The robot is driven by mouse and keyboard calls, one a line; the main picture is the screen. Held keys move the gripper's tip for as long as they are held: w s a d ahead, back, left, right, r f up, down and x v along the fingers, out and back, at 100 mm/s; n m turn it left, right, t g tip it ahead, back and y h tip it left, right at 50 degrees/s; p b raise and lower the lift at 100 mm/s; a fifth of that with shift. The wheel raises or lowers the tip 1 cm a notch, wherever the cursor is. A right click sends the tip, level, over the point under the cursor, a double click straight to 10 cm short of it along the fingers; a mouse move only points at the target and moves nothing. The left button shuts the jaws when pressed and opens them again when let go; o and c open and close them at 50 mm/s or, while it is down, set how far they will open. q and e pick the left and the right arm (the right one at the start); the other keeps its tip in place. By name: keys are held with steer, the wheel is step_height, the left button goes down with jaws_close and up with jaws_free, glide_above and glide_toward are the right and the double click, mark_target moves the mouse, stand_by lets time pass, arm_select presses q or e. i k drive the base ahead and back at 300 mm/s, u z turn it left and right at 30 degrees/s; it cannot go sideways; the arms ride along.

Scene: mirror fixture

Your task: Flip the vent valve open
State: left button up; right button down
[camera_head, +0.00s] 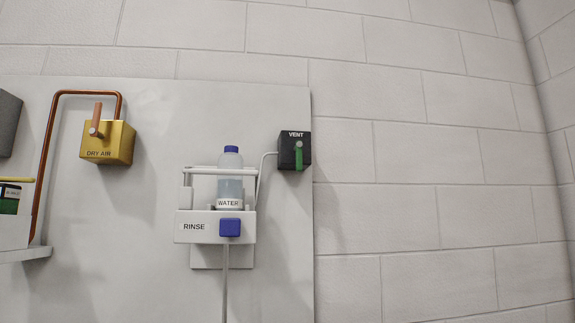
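The vent valve (290,152) is a small black box labelled VENT at the right edge of the pale panel. Its green lever (299,159) hangs straight down from a round pivot on the box's front. A thin pale tube runs from the box's left side down towards the water bottle holder. Neither of my grippers shows in the head view, so their position relative to the valve cannot be seen.
Left of the valve, a water bottle (230,180) stands in a white RINSE holder (192,227) with a blue button (230,228). A yellow DRY AIR box (107,142) with an upright copper lever (97,117) is further left. The brick wall (420,160) right of the valve is bare.

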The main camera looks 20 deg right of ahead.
mark_target(297, 149)
steer(key=u, duration=1.7)
steer(key=i, duration=1.05)
steer(key=z, duration=2.9)
